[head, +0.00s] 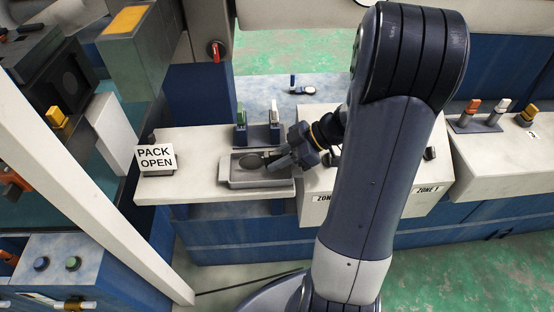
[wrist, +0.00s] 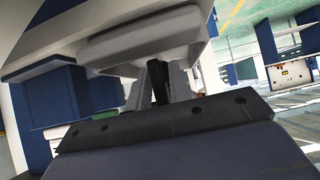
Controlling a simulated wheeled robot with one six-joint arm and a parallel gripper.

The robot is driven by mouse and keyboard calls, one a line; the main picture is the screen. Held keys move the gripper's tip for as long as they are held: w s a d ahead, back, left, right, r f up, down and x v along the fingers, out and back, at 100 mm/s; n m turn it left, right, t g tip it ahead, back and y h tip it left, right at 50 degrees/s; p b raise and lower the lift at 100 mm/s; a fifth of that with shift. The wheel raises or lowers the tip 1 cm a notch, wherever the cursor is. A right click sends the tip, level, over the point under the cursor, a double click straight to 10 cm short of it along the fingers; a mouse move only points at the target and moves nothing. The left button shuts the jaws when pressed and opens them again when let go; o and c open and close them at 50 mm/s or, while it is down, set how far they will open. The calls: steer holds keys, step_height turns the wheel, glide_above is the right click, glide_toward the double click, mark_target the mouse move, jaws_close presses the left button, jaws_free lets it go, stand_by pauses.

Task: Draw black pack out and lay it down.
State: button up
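Whether the disc rests on the tray floor is hidden.
A dark rack (head: 258,143) behind the tray holds a green pack (head: 241,116) and a white pack (head: 273,113). A "PACK OPEN" sign (head: 156,157) stands at the left. Bare bench lies left of the tray.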

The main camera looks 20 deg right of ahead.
steer(key=shift+d+f+y+b, duration=0.2)
steer(key=shift+y+b, duration=0.2)
steer(key=shift+b, duration=0.25)
steer(key=shift+a, duration=0.1)
steer(key=o, duration=0.6)
steer(key=v, duration=1.1)
steer(key=shift+s+p, duration=0.1)
steer(key=shift+p, duration=0.25)
steer(key=shift+a, duration=0.1)
steer(key=x, duration=1.1)
steer(key=shift+b, duration=0.35)
steer(key=shift+r, duration=0.1)
